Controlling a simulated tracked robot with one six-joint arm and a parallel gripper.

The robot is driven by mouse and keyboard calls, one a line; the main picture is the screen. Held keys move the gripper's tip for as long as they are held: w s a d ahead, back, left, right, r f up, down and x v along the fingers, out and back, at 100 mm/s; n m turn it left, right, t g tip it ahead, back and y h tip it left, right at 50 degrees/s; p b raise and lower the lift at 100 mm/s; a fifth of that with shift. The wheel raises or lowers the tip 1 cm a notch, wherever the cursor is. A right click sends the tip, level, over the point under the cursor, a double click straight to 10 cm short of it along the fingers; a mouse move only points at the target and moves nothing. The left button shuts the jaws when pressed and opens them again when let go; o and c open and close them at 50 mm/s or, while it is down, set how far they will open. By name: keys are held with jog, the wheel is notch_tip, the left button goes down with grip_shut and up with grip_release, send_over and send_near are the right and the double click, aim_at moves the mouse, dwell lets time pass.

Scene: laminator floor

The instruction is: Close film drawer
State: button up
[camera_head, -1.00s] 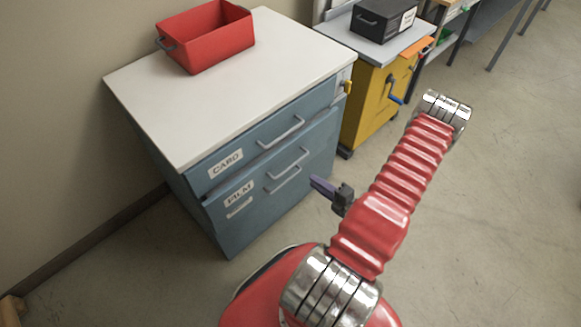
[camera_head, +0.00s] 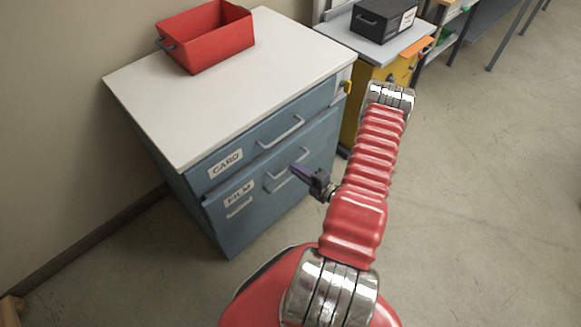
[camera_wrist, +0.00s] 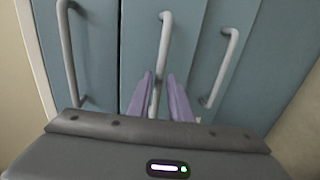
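The film drawer (camera_head: 215,208), labelled FILM, is in the blue-grey cabinet under the CARD drawer (camera_head: 207,177). Its front appears to stand slightly proud of the CARD front. My gripper (camera_head: 297,172) is in front of the handles on the lower part of the cabinet and hides part of them. In the wrist view, my gripper's two purple fingers (camera_wrist: 160,92) are apart. The lower part of the middle handle (camera_wrist: 164,45) shows between them. I cannot tell whether they touch it. Other handles show to the left (camera_wrist: 67,50) and right (camera_wrist: 225,65).
The cabinet's white top (camera_head: 240,80) bears a red bin (camera_head: 215,50). To its right, a yellow cabinet (camera_head: 355,100) bears a black box (camera_head: 383,20). The floor on the right (camera_head: 490,200) is clear.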

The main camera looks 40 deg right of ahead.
jog(key=shift+x, duration=1.75)
grip_shut()
jog(key=shift+f, duration=0.1)
